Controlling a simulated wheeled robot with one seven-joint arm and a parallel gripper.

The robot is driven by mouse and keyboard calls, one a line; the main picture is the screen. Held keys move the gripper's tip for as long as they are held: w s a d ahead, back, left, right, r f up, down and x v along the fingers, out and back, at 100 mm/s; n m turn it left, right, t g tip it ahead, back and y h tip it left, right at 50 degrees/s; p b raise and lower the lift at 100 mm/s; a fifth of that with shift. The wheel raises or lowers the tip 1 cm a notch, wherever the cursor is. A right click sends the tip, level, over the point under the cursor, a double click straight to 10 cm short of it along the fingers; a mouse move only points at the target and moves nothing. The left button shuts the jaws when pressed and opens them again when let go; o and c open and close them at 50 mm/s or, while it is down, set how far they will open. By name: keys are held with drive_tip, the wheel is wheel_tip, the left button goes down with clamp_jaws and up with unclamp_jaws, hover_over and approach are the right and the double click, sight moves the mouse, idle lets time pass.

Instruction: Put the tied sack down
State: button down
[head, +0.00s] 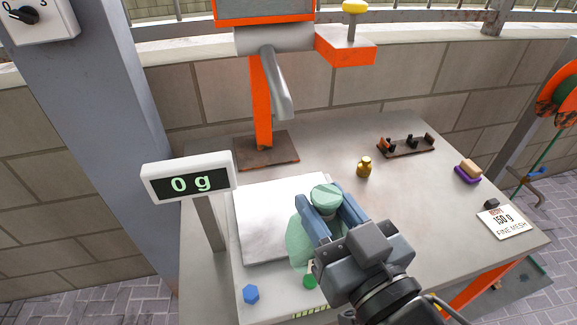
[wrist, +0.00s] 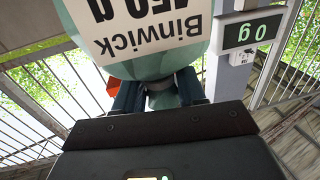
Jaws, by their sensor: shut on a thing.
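The tied sack (head: 303,243) is pale green, and its gathered top (head: 326,197) shows between my gripper's blue fingers. My gripper (head: 332,207) is shut on the sack's neck, over the front right part of the white scale plate (head: 265,245). In the wrist view the sack (wrist: 190,62) carries a white label reading "Binwick" and a weight, upside down, and my gripper (wrist: 160,97) holds its neck. The scale display (head: 190,183) reads 0 g. My arm hides part of the sack, and I cannot see its underside.
A brass weight (head: 364,167), a dark rack (head: 406,146), a brush (head: 468,171) and a "150 g FINE MESH" card (head: 505,222) sit right on the grey table. An orange-framed machine (head: 262,100) stands behind the plate. Blue (head: 251,294) and green (head: 309,282) buttons are in front.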

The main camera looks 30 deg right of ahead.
drive_tip(key=w+d+f+p, duration=0.1)
drive_tip(key=w+p, duration=0.1)
drive_tip(key=w, duration=0.9)
drive_tip(key=shift+w+d+f, duration=0.15)
drive_tip(key=shift+d+f, duration=0.05)
drive_tip(key=shift+d, duration=0.2)
drive_tip(key=shift+f, duration=0.15)
drive_tip(key=c, duration=0.7)
unclamp_jaws()
drive_tip(key=shift+o, duration=0.2)
